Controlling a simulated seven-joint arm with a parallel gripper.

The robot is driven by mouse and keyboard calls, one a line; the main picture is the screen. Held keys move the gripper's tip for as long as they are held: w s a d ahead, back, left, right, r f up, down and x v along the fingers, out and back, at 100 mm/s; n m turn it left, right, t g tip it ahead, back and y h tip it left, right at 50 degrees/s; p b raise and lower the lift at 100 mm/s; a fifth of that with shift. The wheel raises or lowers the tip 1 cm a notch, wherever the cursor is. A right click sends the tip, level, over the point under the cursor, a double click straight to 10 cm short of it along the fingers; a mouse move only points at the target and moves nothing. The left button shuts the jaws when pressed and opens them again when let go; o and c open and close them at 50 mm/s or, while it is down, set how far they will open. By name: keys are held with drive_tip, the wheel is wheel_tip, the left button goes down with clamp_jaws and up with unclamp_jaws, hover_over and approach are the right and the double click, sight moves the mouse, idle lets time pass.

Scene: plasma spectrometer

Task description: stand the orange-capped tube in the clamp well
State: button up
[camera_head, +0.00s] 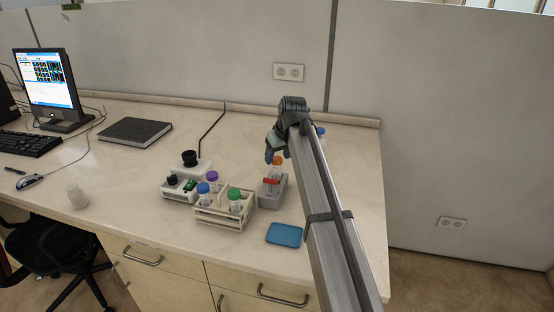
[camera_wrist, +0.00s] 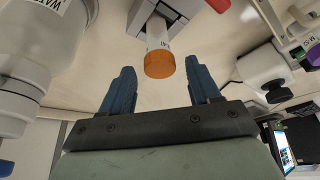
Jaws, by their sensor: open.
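The orange-capped tube (camera_head: 277,161) stands in the grey clamp well block (camera_head: 279,198), which has a red lever (camera_head: 271,181) across its front. In the wrist view the orange cap (camera_wrist: 160,66) points toward me, and its pale tube body (camera_wrist: 157,34) runs into the grey block (camera_wrist: 181,8). My gripper (camera_head: 272,155) is just above and beside the cap. In the wrist view its two blue fingers (camera_wrist: 160,72) are open, one on each side of the cap, with gaps and no contact visible. How deep the tube sits is hidden.
A blue tray (camera_head: 284,234) lies in front. A white labelled bottle (camera_wrist: 40,40) stands close to the gripper in the wrist view.

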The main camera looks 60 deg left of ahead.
drive_tip(key=v, duration=0.9)
drive_tip(key=shift+d+r, duration=0.15)
drive_tip(key=shift+r, duration=0.2)
idle(1.5)
